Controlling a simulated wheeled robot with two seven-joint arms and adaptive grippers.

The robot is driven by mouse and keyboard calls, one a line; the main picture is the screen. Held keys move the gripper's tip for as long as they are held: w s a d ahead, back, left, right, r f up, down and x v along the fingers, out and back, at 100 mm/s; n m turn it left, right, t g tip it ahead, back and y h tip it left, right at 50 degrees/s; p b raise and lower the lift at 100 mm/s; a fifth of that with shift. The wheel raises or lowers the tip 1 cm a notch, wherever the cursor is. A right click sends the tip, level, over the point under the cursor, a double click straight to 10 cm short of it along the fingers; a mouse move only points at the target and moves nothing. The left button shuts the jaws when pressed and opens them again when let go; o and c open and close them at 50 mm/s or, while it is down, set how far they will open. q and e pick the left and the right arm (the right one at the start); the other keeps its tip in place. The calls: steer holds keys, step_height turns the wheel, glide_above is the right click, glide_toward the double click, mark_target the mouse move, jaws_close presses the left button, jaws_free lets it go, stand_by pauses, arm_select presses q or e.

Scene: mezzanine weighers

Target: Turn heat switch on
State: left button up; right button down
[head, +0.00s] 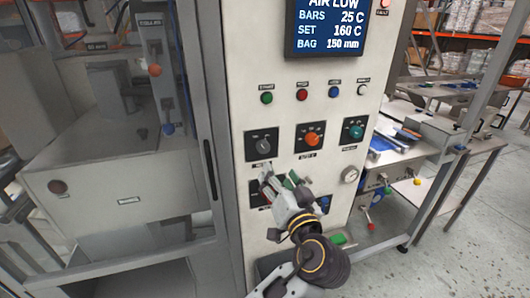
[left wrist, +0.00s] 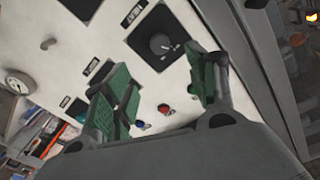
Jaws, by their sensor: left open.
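The heat switch is a dark rotary knob (head: 263,146) on a black square plate, at the left of the upper knob row. In the left wrist view the knob (left wrist: 160,44) shows between and beyond my fingers, with a label that seems to read HEAT (left wrist: 133,13) beside its plate. My left gripper (head: 279,178) is in front of the panel, just below the knob in the head view. Its green-padded fingers (left wrist: 162,90) are spread and empty, apart from the knob. The lower-row controls are partly hidden behind this gripper. My right gripper is not in view.
An orange knob (head: 312,139) and a teal knob (head: 355,131) are to the right in the same row. Small buttons, including a green one (head: 267,97), sit above, under a display (head: 328,25). A gauge (head: 350,175) is at lower right. A grey door frame (head: 208,120) borders the panel.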

mark_target(264, 150)
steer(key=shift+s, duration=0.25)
arm_select(q)
steer(key=p+x, duration=0.2)
steer(key=x, duration=1)
steer(key=shift+w+a, duration=0.1)
steer(key=shift+w, duration=0.3)
steer(key=shift+w+a, duration=0.15)
steer(key=shift+w, duration=0.35)
steer(key=c, duration=1)
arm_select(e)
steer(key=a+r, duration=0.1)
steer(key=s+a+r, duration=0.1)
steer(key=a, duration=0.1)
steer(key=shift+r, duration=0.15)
